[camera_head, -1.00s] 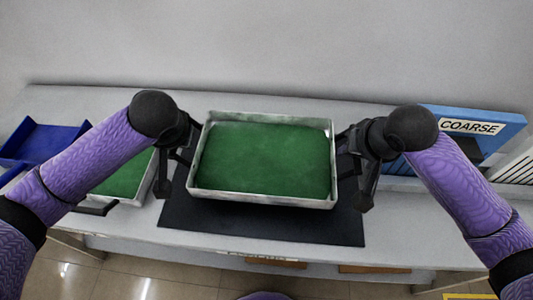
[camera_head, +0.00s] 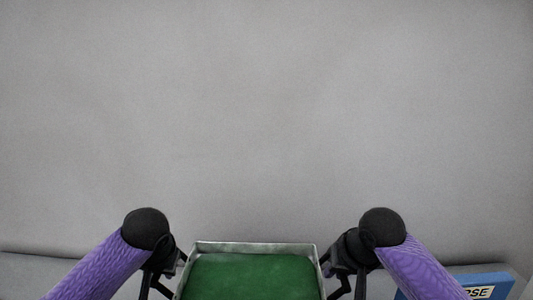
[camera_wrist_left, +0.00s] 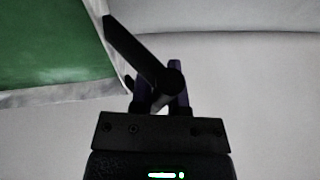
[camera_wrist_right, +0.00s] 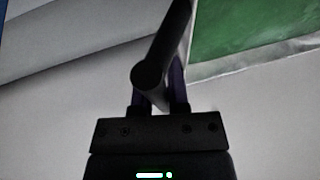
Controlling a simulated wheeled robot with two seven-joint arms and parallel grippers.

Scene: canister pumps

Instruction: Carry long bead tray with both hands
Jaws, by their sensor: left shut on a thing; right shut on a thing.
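The long bead tray (camera_head: 250,275) is a pale metal tray with a green inside, at the bottom middle of the head view and cut off by the lower edge. My left gripper (camera_head: 180,262) is at its left end and my right gripper (camera_head: 327,265) at its right end. In the left wrist view, the left gripper (camera_wrist_left: 160,85) is shut on a dark bar-like handle beside the tray (camera_wrist_left: 50,97). In the right wrist view, the right gripper (camera_wrist_right: 158,85) is shut on a similar dark handle beside the tray (camera_wrist_right: 270,50).
A blue sign board (camera_head: 490,284) with partly visible lettering stands at the lower right of the head view. A plain grey wall (camera_head: 260,110) fills most of that view. The table is mostly out of the head view.

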